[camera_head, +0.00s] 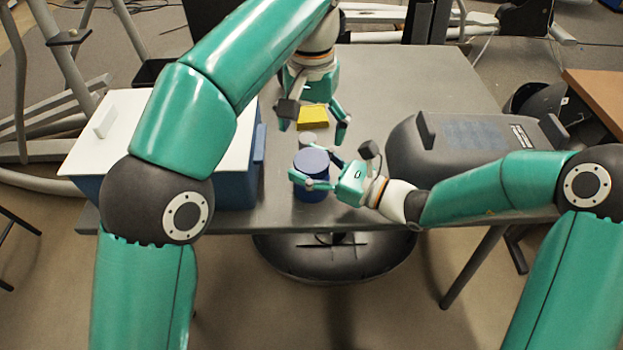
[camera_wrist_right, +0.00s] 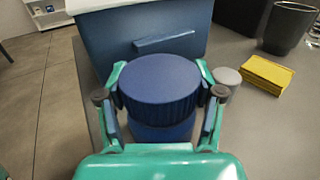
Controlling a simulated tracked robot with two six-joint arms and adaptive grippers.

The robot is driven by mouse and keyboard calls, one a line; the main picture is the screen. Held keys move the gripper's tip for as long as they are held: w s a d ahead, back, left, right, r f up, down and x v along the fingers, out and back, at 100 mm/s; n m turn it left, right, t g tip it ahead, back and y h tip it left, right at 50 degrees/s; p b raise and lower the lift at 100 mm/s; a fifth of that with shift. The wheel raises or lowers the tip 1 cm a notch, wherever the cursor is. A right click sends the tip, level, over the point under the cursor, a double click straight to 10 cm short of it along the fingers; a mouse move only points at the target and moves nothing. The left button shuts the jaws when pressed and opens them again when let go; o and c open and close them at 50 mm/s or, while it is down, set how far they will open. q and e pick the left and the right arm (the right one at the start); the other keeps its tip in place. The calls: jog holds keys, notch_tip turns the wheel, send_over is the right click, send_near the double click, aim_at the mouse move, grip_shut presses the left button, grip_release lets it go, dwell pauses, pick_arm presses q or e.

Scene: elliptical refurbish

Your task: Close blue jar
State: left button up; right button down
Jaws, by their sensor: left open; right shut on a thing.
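The blue jar (camera_head: 311,194) stands upright near the table's front edge. A blue lid (camera_head: 311,161) with a ribbed side sits on top of it; whether it is screwed down I cannot tell. The lid fills the middle of the right wrist view (camera_wrist_right: 159,80), with the jar's body (camera_wrist_right: 163,133) below it. My left gripper (camera_head: 312,130) is open and empty, pointing down behind the jar.
A yellow block (camera_head: 312,117) and a small grey round object (camera_head: 307,138) lie behind the jar. A blue box (camera_head: 245,180) with a white lid (camera_head: 108,150) stands at left. A dark grey case (camera_head: 405,150) stands at right. The back right of the table (camera_head: 420,75) is clear.

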aim_at(311, 160)
pick_arm(q)
jog(key=shift+f, duration=4.05)
jog(key=c, duration=1.2)
jog(key=m, duration=0.4)
